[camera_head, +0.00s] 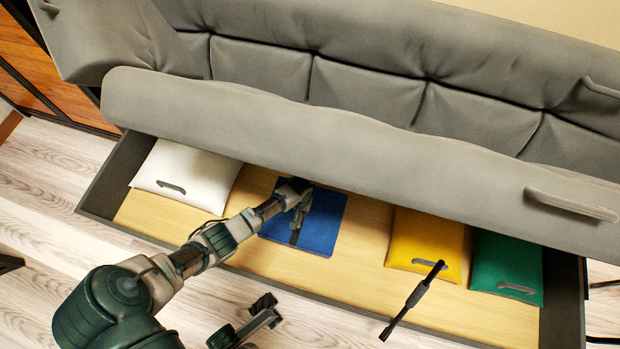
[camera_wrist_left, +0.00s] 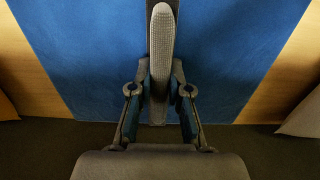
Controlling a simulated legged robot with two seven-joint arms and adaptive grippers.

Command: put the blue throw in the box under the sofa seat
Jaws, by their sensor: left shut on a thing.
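The blue throw (camera_head: 322,222) lies flat on the wooden floor of the box (camera_head: 360,287) under the sofa seat, between the white and yellow items. My left gripper (camera_head: 299,207) reaches down over it and is shut on its grey handle strap. In the left wrist view the strap (camera_wrist_left: 161,60) stands between the fingers (camera_wrist_left: 160,92), with the throw (camera_wrist_left: 235,55) spread behind it. A dark part (camera_head: 262,318) at the bottom of the head view looks like my right gripper; its jaws do not show clearly.
A white item (camera_head: 190,172) lies at the left of the box, with yellow (camera_head: 428,240) and green (camera_head: 507,262) ones at the right. The grey sofa seat (camera_head: 300,135) overhangs the box's back. A dark bar (camera_head: 411,302) crosses the front edge. Bare box floor surrounds the throw.

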